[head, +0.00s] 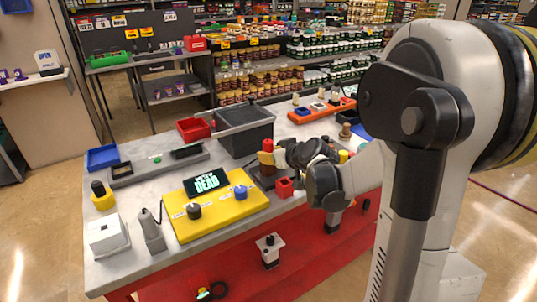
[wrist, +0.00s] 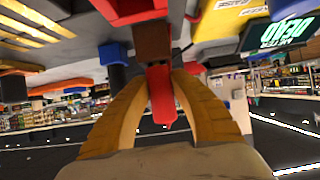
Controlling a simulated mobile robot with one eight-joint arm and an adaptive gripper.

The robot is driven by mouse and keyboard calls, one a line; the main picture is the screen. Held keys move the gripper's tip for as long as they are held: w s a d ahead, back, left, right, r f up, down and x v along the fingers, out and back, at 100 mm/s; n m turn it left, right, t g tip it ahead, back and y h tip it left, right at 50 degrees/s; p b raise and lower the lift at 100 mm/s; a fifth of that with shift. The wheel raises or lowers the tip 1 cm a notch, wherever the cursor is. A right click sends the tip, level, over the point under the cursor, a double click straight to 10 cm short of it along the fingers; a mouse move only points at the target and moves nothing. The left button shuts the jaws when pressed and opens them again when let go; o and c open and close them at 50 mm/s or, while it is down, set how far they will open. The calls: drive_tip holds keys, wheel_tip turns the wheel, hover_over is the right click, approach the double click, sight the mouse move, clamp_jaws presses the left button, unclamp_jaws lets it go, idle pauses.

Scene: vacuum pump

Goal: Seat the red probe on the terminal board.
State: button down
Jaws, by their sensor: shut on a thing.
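My gripper (wrist: 163,78) has its two tan fingers closed around the red probe (wrist: 161,104) in the wrist view. A brown block (wrist: 152,42) lies just beyond the probe; I cannot tell whether they touch. In the head view the red probe (head: 267,145) shows at the fingertips, over a dark brown block (head: 262,176) on the table. My wrist hides part of this spot. I cannot tell for sure which thing is the terminal board; a yellow board (head: 232,213) with a black knob, a blue knob and a display reading "DEAD" lies to the left.
A small red box (head: 284,187) stands close to my gripper. A dark grey bin (head: 244,140) and a red tray (head: 194,130) stand behind. An orange board (head: 318,111) lies at the back right. A grey handheld device (head: 151,231) and a white box (head: 107,236) stand front left.

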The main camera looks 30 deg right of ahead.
idle(0.4)
drive_tip(key=c, duration=1.2)
unclamp_jaws()
drive_tip(key=shift+o, duration=0.2)
drive_tip(key=shift+r+p, duration=3.6)
drive_tip(key=shift+r, duration=0.9)
